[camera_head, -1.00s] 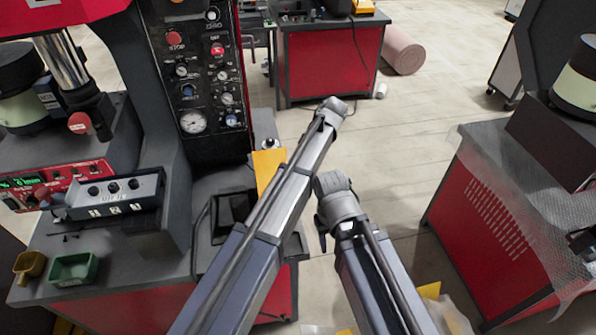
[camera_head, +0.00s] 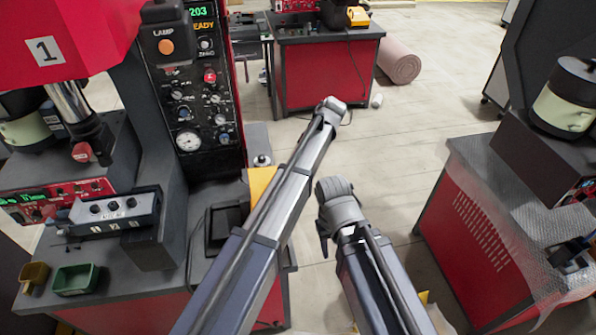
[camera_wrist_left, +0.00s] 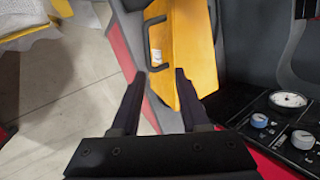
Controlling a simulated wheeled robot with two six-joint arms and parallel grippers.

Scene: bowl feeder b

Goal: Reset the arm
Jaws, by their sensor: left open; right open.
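My left arm (camera_head: 265,225) reaches up the middle of the head view, past the front of the machine. Its gripper is not clear there. In the left wrist view my left gripper (camera_wrist_left: 160,73) is open and empty, its two dark fingers apart in front of a yellow panel (camera_wrist_left: 183,45). My right arm (camera_head: 370,280) stands beside it, on the right. Only a small dark part of my right gripper (camera_head: 324,242) shows, by the grey joint; it is open, and nothing is seen in it.
A red and black machine with a control panel (camera_head: 192,100) stands at left. Its bench holds a green tray (camera_head: 77,279) and a yellow tray (camera_head: 34,275). A red cabinet (camera_head: 465,225) with clear wrap stands at right. Open floor (camera_head: 390,150) lies between.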

